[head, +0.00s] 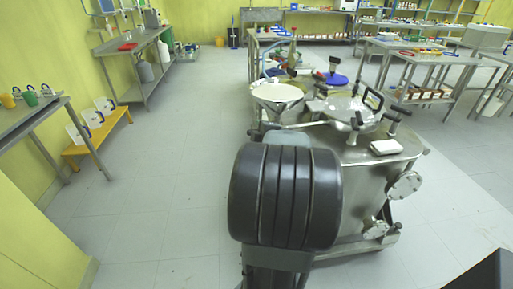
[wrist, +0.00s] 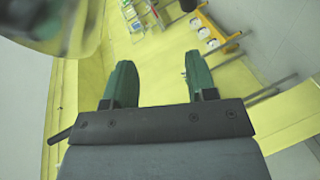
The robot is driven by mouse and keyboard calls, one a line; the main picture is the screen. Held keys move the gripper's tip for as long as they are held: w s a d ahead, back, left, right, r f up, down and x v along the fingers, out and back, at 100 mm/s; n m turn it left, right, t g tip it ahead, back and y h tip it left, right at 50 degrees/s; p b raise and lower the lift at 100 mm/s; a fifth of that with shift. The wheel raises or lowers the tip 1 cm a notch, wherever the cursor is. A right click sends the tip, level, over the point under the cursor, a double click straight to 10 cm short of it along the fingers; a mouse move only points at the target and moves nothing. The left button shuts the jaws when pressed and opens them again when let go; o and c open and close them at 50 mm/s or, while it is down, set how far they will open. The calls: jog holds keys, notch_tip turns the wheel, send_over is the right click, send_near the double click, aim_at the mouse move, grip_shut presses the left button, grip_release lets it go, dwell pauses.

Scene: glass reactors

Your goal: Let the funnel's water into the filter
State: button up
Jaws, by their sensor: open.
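A pale, wide-mouthed funnel (head: 277,93) stands upright at the left end of the steel equipment in the head view. Its lower part is partly hidden by my arm. I cannot tell its water level or pick out its valve, and I cannot single out the filter. A large steel vessel (head: 350,155) with a lid, black handles and side flanges stands to the right of my arm. My gripper (wrist: 160,75) shows in the wrist view with its two green fingers apart and nothing between them. It is not visible in the head view.
A blurred, rounded grey-green object (wrist: 45,25) fills the wrist view's upper left, close to the camera. An orange bench (head: 98,138) with white items stands along the left wall. Steel tables (head: 440,60) stand at the back right. The floor (head: 165,190) left of the vessel is clear.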

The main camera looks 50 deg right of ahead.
jog(key=s+d+f+n+t+y+b, duration=0.2)
jog(key=s+d+f+n+b, duration=0.15)
jog(key=f, duration=0.25)
jog(key=shift+n, duration=0.45)
jog(key=x, duration=1.2)
jog(key=shift+w+d+r, duration=0.2)
jog(key=shift+d+r, duration=0.05)
grip_shut()
jog(key=shift+a, duration=0.1)
